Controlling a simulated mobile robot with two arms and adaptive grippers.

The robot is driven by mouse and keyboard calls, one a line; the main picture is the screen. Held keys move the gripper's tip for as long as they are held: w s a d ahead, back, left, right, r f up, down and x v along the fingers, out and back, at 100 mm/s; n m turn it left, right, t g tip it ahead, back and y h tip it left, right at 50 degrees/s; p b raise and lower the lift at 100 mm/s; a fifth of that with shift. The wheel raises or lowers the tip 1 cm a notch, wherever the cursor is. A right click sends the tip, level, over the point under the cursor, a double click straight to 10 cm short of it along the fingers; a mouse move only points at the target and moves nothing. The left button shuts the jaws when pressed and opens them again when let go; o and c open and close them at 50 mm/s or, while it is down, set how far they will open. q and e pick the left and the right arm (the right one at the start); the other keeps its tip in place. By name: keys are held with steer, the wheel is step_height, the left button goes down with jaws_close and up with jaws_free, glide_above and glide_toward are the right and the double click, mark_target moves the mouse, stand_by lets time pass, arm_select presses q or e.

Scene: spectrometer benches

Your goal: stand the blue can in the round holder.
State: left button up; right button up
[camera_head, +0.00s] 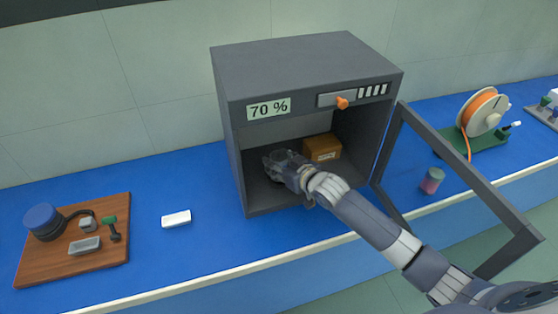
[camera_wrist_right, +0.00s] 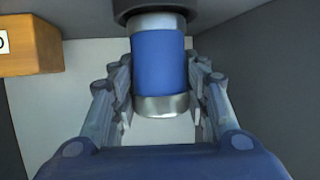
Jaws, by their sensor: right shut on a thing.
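The blue can (camera_wrist_right: 160,62), with silver bands at both ends, is between the fingers of my right gripper (camera_wrist_right: 163,80) in the right wrist view. The gripper is shut on it. A dark round part (camera_wrist_right: 150,8), which looks like the round holder, meets the can's end at the top of that view. I cannot tell how deep the can sits in it. In the head view my right gripper (camera_head: 282,164) reaches inside the grey cabinet (camera_head: 240,175), hiding the can and holder. My left gripper is not in view.
A brown box (camera_head: 322,147) stands inside the cabinet, right of the gripper. The cabinet door (camera_head: 480,185) is open to the right. A pink can (camera_head: 432,181), a spool (camera_head: 483,112), a white block (camera_head: 176,219) and a wooden board (camera_head: 75,268) are on the blue bench.

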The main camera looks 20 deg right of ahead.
steer(key=shift+r, duration=0.1)
stand_by(0.4)
steer(key=shift+p, duration=0.7)
stand_by(0.8)
steer(key=shift+f+b, duration=0.4)
steer(key=shift+f, duration=0.35)
steer(key=o, duration=0.9)
steer(key=shift+c, duration=0.2)
